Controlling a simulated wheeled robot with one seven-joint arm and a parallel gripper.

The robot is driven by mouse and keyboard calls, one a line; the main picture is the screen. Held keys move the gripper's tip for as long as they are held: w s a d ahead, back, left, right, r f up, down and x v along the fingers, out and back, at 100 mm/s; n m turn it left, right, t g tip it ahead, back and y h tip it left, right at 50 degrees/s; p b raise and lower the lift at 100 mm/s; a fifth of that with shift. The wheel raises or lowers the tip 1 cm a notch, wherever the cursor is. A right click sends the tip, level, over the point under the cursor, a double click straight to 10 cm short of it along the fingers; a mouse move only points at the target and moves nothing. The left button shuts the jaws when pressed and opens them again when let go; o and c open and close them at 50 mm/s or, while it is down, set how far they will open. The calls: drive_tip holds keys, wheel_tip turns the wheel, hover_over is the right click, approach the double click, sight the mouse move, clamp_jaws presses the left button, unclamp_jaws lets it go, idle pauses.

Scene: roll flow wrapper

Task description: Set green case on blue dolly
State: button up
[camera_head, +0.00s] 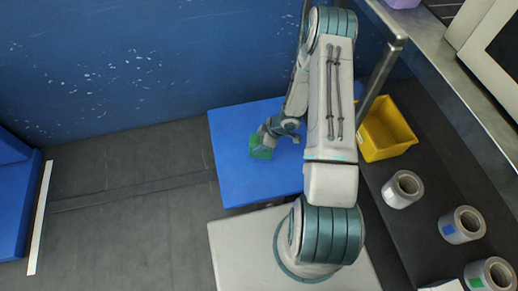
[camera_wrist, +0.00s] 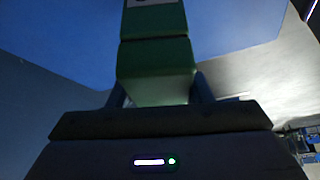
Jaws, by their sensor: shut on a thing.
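The green case (camera_head: 261,147) is a small green block at my gripper, over the left middle part of the blue dolly (camera_head: 234,180) in the head view. In the wrist view the green case (camera_wrist: 155,60) stands between the two dark fingers, with a pale patch at its top edge. My gripper (camera_wrist: 155,95) is shut on the case. The dolly's blue top (camera_wrist: 230,25) fills the upper part of the wrist view beyond the case. I cannot tell whether the case touches the dolly top or hangs just above it.
A yellow bin (camera_head: 385,130) and several film rolls (camera_head: 403,189) stand on the dark surface at the right. A metal rail and counter (camera_head: 440,60) run along the right. A blue wall (camera_head: 130,65) is behind. The grey floor (camera_head: 130,225) at left is clear.

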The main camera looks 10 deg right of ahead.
drive_tip(key=shift+f+b, duration=0.65)
drive_tip(key=shift+f, duration=1.2)
drive_tip(key=shift+f, duration=0.2)
drive_tip(key=o, duration=1.1)
